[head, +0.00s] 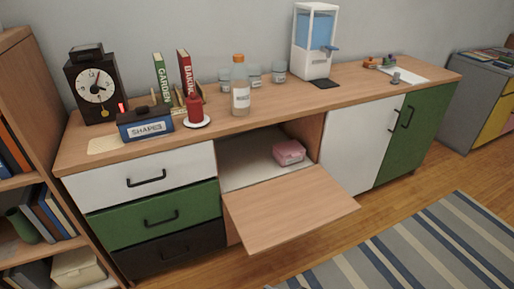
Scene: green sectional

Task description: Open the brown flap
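The brown flap (290,208) is in the middle of the long sideboard, to the right of the drawers. It is hinged along its lower edge and hangs folded outward, close to flat with a slight downward tilt. The compartment (245,165) behind it is exposed, with a white floor. A pink box (289,152) sits inside on the right. Neither of my grippers shows in the head view.
White, green and black drawers (150,210) are left of the flap; white and green doors (362,146) are right. The sideboard top (350,82) carries a clock, books, a bottle, jars and a water dispenser (316,42). A striped rug (420,250) lies in front. A bookshelf (30,120) stands at left.

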